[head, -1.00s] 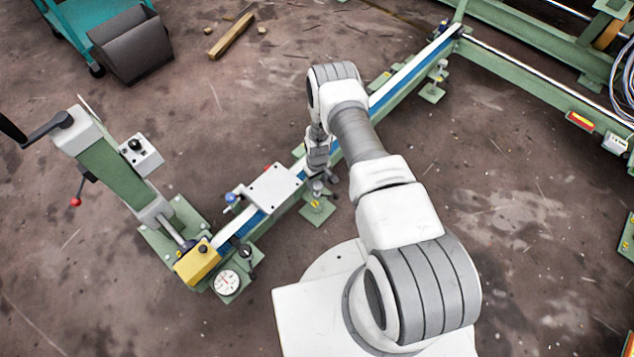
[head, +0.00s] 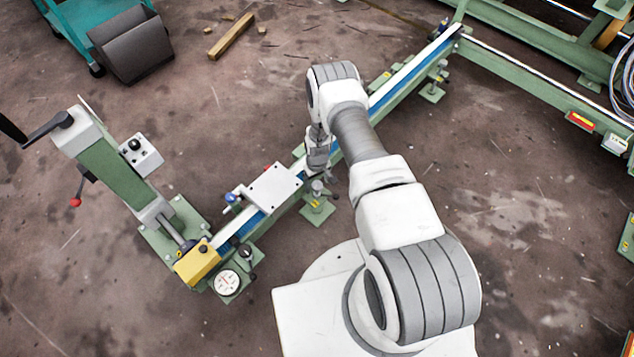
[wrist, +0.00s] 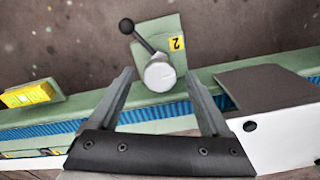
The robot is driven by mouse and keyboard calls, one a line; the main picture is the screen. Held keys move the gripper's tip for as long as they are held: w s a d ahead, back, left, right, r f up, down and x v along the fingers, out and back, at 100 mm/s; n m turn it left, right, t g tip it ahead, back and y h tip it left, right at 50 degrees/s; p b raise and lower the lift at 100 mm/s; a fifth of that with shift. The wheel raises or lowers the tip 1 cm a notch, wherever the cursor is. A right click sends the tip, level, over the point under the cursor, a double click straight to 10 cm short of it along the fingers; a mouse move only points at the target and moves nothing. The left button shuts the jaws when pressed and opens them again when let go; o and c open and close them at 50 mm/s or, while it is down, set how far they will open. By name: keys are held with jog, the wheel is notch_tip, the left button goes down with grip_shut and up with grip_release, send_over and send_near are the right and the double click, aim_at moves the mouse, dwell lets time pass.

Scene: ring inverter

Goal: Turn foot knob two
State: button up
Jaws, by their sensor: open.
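Foot knob two is a round silver-white knob (wrist: 160,75) with a black ball-ended lever pointing up and left in the wrist view. It stands on a green foot plate (wrist: 172,25) beside a yellow label "2" (wrist: 177,43). In the head view the knob (head: 317,187) shows small, beside the rail. My gripper (wrist: 159,77) is open, one dark finger on each side of the knob in the picture. I cannot tell whether the fingers are level with it or above it. In the head view my gripper is partly hidden by my arm.
The green rail with a blue strip (head: 400,88) runs diagonally beside the knob. A grey carriage plate (head: 272,188) sits on it close by; its dark block (wrist: 264,88) is near my right finger. A yellow block (head: 197,264) and dial (head: 227,283) are at the rail's near end.

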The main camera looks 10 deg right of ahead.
notch_tip(320, 180, up, 17)
jog(key=p, duration=0.6)
jog(key=shift+r, duration=0.2)
